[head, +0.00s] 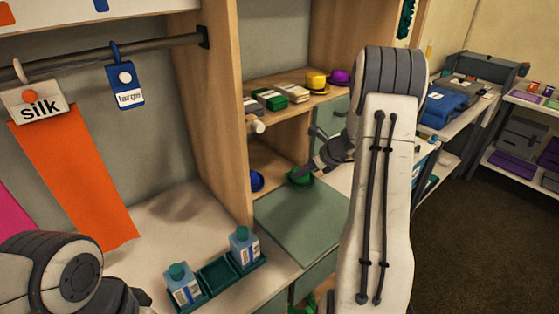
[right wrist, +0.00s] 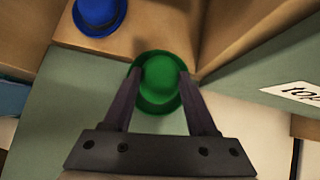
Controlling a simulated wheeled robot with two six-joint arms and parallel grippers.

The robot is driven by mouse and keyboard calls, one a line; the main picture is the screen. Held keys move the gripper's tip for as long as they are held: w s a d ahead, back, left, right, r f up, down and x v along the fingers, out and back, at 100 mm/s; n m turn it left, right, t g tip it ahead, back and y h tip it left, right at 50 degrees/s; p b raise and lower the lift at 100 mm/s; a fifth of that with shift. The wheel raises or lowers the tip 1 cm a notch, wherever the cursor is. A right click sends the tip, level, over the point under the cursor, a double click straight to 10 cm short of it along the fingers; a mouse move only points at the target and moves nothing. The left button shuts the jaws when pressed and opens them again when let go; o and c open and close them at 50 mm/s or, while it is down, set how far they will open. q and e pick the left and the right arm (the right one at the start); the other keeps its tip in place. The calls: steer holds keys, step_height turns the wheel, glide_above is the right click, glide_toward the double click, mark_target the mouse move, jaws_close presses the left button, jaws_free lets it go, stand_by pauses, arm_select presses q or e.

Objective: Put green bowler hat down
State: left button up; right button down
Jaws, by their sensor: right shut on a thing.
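The green bowler hat (head: 300,178) is at the front of the lower shelf opening, by the back edge of a grey-green surface. My right gripper (head: 312,170) is shut on it. In the right wrist view, the two fingers hold the green hat (right wrist: 160,76) at its sides, crown towards the camera. Whether the hat touches the surface below cannot be told. My left arm shows at the lower left, with a dark end part (head: 122,296); its fingers cannot be made out.
A blue hat (head: 257,181) sits in the lower compartment (right wrist: 97,14), left of the green one. Yellow (head: 316,82) and purple (head: 338,77) hats stand on the shelf above. The grey-green surface (head: 300,222) is clear in front. A bottle tray (head: 216,278) is nearer.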

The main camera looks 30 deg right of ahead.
steer(key=w, duration=0.2)
steer(key=w+a+p, duration=0.1)
steer(key=w, duration=0.3)
steer(key=shift+a+p, duration=0.3)
steer(key=shift+a, duration=0.1)
steer(key=w, duration=0.2)
steer(key=w+a+p, duration=0.1)
steer(key=shift+w+a+r, duration=0.1)
steer(key=shift+w+a, duration=0.05)
steer(key=shift+w, duration=0.2)
steer(key=shift+s+f, duration=0.1)
steer(key=shift+f, duration=0.6)
steer(key=shift+c, duration=0.6)
jaws_free()
